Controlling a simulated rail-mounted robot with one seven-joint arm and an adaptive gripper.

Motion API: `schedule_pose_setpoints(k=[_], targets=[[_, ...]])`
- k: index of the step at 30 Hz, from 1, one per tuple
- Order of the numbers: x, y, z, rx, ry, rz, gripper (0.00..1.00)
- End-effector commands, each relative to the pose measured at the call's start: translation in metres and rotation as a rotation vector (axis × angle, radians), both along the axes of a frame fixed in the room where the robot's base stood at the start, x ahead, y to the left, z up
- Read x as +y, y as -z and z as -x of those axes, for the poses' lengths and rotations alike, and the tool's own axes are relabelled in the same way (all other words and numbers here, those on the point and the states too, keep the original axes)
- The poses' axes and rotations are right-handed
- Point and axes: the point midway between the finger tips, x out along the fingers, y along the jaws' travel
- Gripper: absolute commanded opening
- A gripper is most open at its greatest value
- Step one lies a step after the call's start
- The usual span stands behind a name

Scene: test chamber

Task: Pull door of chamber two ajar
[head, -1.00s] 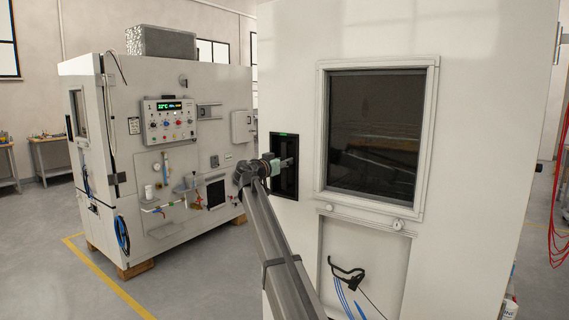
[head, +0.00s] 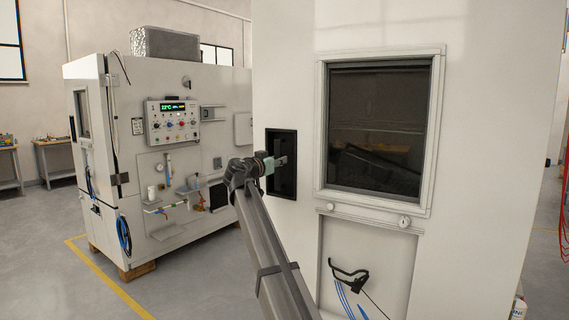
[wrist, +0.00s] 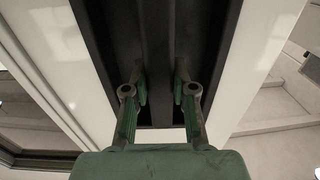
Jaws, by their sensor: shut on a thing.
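The large white door (head: 292,75) with a dark framed window (head: 377,125) fills the right half of the head view; its number does not show. A black recessed handle plate (head: 282,190) sits left of the window. My gripper (head: 278,161) reaches into this recess from the left. In the wrist view my gripper (wrist: 160,85) has one green-padded finger on each side of a dark upright handle bar (wrist: 157,45) and is shut on it. The fingertip contact is partly hidden in shadow. I cannot tell whether a gap shows at the door's edge.
Knobs (head: 404,222) and a black bracket with blue cables (head: 348,277) are below the window. Grey floor (head: 195,280) is open between.

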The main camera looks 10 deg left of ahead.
Motion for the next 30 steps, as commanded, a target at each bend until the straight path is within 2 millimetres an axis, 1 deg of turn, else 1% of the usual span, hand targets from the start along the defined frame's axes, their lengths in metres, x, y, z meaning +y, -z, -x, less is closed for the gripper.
schedule_pose_setpoints(k=[1, 3, 6, 9, 12, 21, 22, 24, 30], targets=[[0.003, 0.009, 0.026, 0.002, -0.019, -0.002, 0.0], [0.008, 0.009, 0.046, 0.002, -0.047, -0.003, 0.0], [0.014, 0.007, 0.069, 0.001, -0.081, -0.002, 0.0], [0.018, 0.005, 0.082, 0.001, -0.103, -0.002, 0.0], [0.021, 0.003, 0.087, 0.0, -0.114, 0.0, 0.0], [0.023, 0.001, 0.087, 0.0, -0.117, 0.0, 0.0], [0.023, 0.001, 0.087, 0.0, -0.117, 0.0, 0.33], [0.023, 0.001, 0.087, 0.0, -0.117, 0.0, 0.52], [0.022, 0.002, 0.087, 0.001, -0.116, -0.001, 0.52]])
